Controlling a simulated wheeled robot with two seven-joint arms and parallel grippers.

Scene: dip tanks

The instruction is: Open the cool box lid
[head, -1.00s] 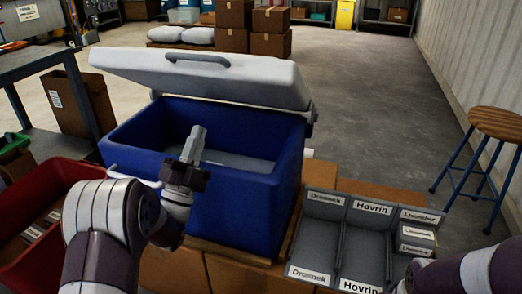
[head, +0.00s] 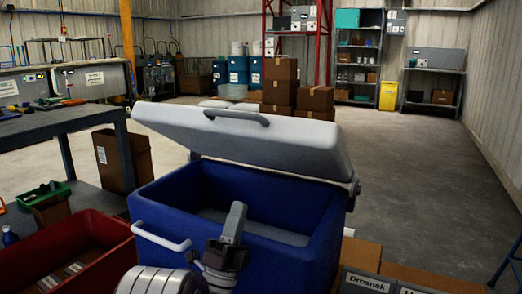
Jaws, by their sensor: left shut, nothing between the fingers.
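The blue cool box (head: 292,262) stands in the lower middle of the head view. Its white lid (head: 240,140) is raised and tilted back on its hinge, with a grey handle (head: 236,116) on it. A white side handle (head: 160,236) sticks out at the box's left. My left gripper (head: 236,218) is shut and empty, in front of the box's near wall and apart from the lid. My right gripper is not in view.
A red bin (head: 88,226) stands left of the box. A grey labelled organiser (head: 366,283) is at the lower right. A workbench (head: 70,122) is at the left, with a cardboard box (head: 122,160) beside it. Open floor lies behind and to the right.

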